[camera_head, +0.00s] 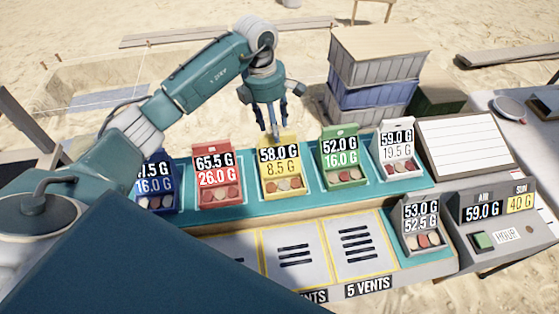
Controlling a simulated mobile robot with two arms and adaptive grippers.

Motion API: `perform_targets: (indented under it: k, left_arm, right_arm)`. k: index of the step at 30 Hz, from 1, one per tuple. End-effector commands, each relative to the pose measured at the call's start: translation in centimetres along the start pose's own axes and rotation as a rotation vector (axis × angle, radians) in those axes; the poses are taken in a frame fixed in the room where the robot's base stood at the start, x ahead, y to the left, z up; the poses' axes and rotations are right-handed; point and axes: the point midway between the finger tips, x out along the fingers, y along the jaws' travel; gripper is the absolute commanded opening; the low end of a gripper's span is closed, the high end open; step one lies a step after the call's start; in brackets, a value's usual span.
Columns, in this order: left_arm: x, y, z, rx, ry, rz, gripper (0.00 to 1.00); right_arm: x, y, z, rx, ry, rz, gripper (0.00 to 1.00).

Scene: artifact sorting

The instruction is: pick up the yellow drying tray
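The yellow drying tray (267,196) stands in the middle of the teal rack, with a label reading 58.0 G and 8.5 G and a few small reddish and pale pieces in its front. My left gripper (274,132) points down at the top back edge of this tray. Its fingertips overlap the tray's upper edge in the picture. I cannot tell whether they touch it or how far apart they are. My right gripper is not in view.
A red tray (199,197) and a blue tray stand left of the yellow one. A green tray (326,180) and a white tray (383,169) stand right. A grey tray (407,236) sits in front at right, near a console (483,240). Stacked crates (372,97) stand behind.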

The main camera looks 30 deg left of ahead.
Motion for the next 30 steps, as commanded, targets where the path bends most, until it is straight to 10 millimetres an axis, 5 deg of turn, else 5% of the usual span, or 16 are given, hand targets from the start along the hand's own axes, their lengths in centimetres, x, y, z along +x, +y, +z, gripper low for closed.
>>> perform_targets:
  k: [5,15,22,30]
  left_arm:
    - [2.5,-0.4,0.5,-0.002,0.001,-0.006,0.43]
    - [3.7,-0.3,0.5,0.000,0.000,-0.001,0.43]
    - [3.7,-0.3,0.5,0.000,0.000,-0.001,0.01]
    - [3.6,-0.3,0.6,0.000,-0.002,0.000,0.00]
  right_arm:
    - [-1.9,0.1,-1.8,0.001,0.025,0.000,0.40]
    - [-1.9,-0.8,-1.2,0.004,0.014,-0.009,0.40]
    - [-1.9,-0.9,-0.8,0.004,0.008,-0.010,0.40]
    - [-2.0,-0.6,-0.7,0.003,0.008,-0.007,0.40]
